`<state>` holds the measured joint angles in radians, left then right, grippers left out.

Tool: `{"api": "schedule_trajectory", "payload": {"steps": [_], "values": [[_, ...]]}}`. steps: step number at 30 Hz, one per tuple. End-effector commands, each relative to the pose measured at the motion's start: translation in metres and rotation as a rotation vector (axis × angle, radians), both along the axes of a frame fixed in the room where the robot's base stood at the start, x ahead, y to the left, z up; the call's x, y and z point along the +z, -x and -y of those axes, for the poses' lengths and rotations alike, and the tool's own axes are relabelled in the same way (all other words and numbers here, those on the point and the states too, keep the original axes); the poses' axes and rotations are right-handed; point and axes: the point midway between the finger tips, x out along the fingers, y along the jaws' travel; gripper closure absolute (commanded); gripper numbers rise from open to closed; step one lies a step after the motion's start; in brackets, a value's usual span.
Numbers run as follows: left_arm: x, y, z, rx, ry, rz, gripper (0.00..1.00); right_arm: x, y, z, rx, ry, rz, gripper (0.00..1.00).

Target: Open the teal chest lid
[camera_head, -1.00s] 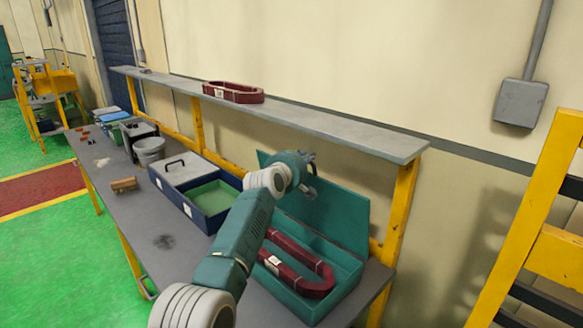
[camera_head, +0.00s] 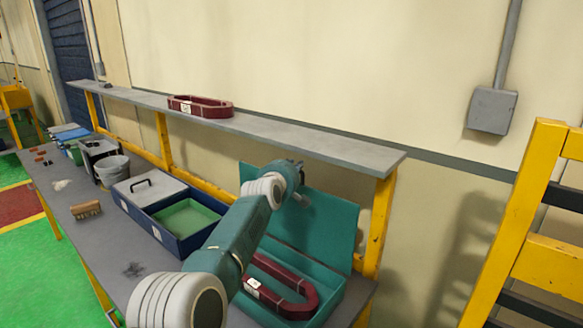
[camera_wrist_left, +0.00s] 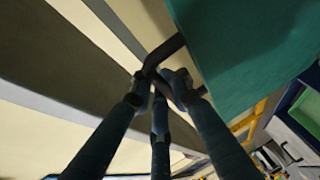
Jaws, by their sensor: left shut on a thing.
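The teal chest (camera_head: 337,292) stands at the near right end of the workbench. Its lid (camera_head: 330,220) is raised, standing up at the back below the shelf. Dark red U-shaped coils (camera_head: 300,309) lie inside the chest. My left gripper (camera_head: 300,186) is at the top edge of the lid, partly hidden behind my wrist in the head view. In the left wrist view its fingers (camera_wrist_left: 162,86) are closed around a dark bar handle (camera_wrist_left: 166,50) on the teal lid, which also shows there (camera_wrist_left: 245,55). My right gripper is out of view.
A grey shelf (camera_head: 270,132) runs above the bench, close to the lid, with a red coil (camera_head: 200,107) on it. A blue box (camera_head: 165,232) with a green tray sits left of the chest. A brush (camera_head: 86,209) and bucket (camera_head: 113,173) stand farther left. Yellow frame (camera_head: 516,225) at right.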

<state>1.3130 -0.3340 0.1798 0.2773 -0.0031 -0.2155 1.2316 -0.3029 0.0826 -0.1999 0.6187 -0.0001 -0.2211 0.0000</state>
Motion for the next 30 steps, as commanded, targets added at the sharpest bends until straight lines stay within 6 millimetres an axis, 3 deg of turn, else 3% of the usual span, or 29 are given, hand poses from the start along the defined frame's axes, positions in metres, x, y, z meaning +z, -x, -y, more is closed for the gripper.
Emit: {"api": "schedule_trajectory", "payload": {"steps": [1, 8, 9, 12, 30], "values": [[-0.0073, 0.0016, 0.0019, -0.003, 0.004, -0.014, 1.0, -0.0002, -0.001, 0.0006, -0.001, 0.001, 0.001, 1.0], [-0.0085, 0.0018, 0.0021, -0.003, 0.004, -0.016, 1.0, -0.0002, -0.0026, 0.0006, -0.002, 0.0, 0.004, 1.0], [-0.0087, 0.0018, 0.002, -0.003, 0.003, -0.017, 0.79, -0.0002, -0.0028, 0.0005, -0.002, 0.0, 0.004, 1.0], [-0.0087, 0.0016, 0.0014, -0.002, 0.002, -0.017, 0.64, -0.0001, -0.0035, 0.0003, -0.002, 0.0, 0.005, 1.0], [-0.0041, 0.0004, -0.0028, 0.0, -0.001, -0.006, 0.64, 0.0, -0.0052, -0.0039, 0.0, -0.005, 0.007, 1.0]]}}
